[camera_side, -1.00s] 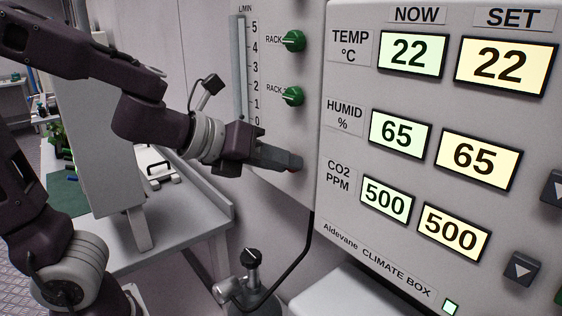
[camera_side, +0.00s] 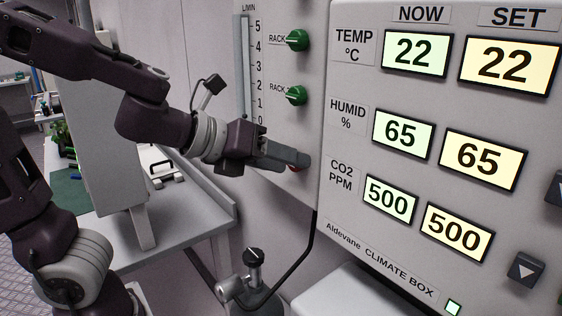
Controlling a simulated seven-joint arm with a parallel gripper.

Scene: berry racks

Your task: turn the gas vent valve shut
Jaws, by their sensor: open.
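A small red knob (camera_side: 296,169) on the grey panel shows only in part; my gripper covers most of it, and any label by it is hidden. It may be the vent valve, but I cannot read that. My gripper (camera_side: 298,161) is open, with its fingertips at the red knob. I cannot tell whether the fingers touch it or stand around it.
Two green rack knobs (camera_side: 297,40) sit above on the same panel, beside a flow scale (camera_side: 246,70). The climate box (camera_side: 345,205) juts out close to the right of my gripper. A black-knobbed fitting (camera_side: 253,256) stands below.

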